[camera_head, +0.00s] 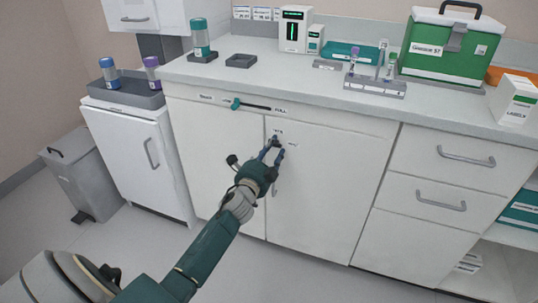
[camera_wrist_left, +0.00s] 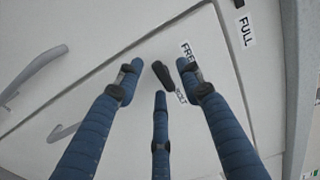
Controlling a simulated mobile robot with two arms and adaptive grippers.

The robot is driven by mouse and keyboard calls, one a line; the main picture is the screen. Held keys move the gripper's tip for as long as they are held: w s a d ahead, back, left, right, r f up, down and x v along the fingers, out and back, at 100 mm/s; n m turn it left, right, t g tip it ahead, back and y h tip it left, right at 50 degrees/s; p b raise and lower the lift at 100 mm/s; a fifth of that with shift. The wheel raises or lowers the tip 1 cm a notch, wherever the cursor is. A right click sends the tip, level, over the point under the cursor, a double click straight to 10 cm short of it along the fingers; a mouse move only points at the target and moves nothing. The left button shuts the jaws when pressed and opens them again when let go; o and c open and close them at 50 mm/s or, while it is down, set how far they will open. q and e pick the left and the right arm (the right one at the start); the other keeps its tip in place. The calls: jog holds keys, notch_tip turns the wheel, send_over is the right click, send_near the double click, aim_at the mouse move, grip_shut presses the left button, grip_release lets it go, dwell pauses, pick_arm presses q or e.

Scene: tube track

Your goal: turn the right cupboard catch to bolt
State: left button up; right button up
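The right cupboard door (camera_head: 325,190) is white and closed. Its catch, a small dark knob, shows in the left wrist view (camera_wrist_left: 163,76) beside a FREE label (camera_wrist_left: 188,50) and a BOLT label (camera_wrist_left: 180,97). Which label the knob points to I cannot tell. My left gripper (camera_head: 272,150) is at the door's upper left corner, by the catch. In the left wrist view its blue fingers (camera_wrist_left: 159,82) are spread around the knob, with gaps on both sides. In the head view the gripper mostly hides the knob. My right gripper is out of view.
A slider with a teal knob (camera_head: 236,104) and a FULL label sits above the doors. Door handles show in the left wrist view, one on the left (camera_wrist_left: 35,68). A drawer unit (camera_head: 440,180) stands to the right. The floor in front is clear.

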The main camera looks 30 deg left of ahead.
pick_arm(q)
jog(key=v, duration=1.1)
jog(key=shift+s, duration=0.35)
jog(key=shift+d, duration=0.15)
